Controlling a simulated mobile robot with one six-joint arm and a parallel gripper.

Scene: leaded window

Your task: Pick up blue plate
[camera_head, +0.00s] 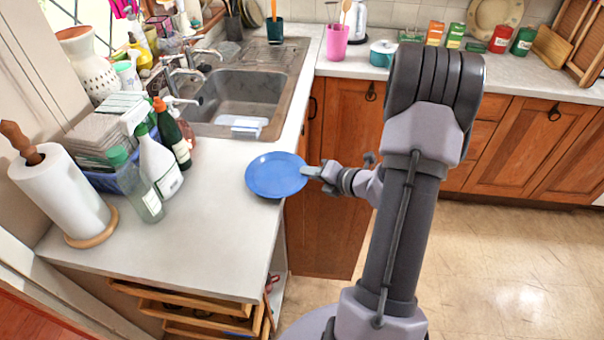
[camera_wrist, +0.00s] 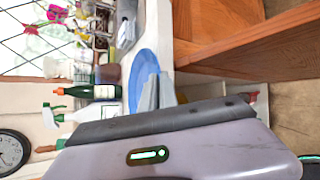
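The blue plate (camera_head: 272,175) is at the right edge of the white counter, beside the sink, and its right side reaches past that edge. It looks roughly level; I cannot tell whether it touches the counter. My gripper (camera_head: 311,171) comes in from the right, with its fingers close together at the plate's right rim, and looks shut on it. In the wrist view the plate (camera_wrist: 141,72) lies right at the grey fingertips (camera_wrist: 157,92), which hide part of its rim.
A paper towel roll (camera_head: 62,195), a spray bottle (camera_head: 157,162), a clear bottle (camera_head: 138,187) and a dark green bottle (camera_head: 172,137) stand left of the plate. The sink (camera_head: 240,100) is behind it. Open drawers (camera_head: 190,310) are below the front counter edge.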

